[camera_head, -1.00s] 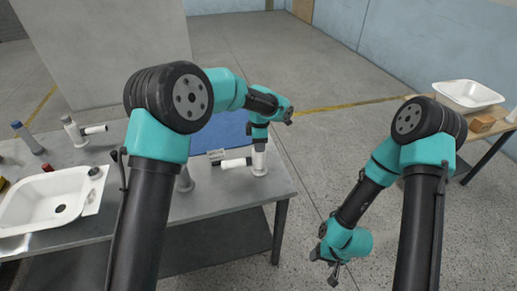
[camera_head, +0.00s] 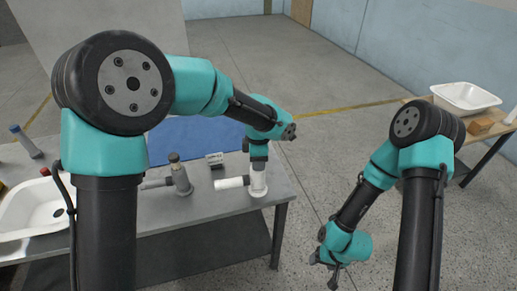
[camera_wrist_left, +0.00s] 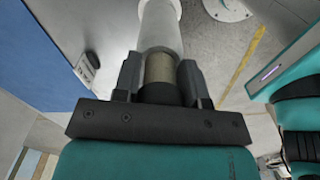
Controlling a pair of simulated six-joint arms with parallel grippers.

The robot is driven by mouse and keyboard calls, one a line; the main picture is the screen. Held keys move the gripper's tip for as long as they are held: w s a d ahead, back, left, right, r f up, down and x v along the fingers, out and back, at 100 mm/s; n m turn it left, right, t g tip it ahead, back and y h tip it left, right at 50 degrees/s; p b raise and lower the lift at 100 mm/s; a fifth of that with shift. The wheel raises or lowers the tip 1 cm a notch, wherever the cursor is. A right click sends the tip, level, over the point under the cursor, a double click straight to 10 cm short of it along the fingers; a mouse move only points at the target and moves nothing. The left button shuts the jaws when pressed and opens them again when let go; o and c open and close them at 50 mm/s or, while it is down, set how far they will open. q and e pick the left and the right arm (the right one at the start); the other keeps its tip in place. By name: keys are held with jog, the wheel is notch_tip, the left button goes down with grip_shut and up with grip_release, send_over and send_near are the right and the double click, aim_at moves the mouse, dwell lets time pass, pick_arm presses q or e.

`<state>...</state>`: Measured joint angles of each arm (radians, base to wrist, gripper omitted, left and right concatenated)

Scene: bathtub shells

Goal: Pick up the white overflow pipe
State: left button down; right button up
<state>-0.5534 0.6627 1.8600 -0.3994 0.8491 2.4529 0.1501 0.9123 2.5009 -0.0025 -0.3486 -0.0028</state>
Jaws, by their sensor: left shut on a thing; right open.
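The white overflow pipe (camera_head: 258,184) is upright near the right end of the grey table, with its side branch (camera_head: 231,183) pointing left. My left gripper (camera_head: 258,165) points down and is shut on its top. In the left wrist view the fingers (camera_wrist_left: 160,80) hold a tan collar (camera_wrist_left: 159,66), with the white pipe body (camera_wrist_left: 161,28) beyond. The frames do not show clearly whether the pipe's foot touches the table. My right gripper (camera_head: 329,268) is open and empty, low over the floor.
A small box (camera_head: 215,160) lies behind, by a blue mat (camera_head: 188,138).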

pick_arm(q)
jog(key=s, duration=0.5)
jog(key=shift+r, duration=0.2)
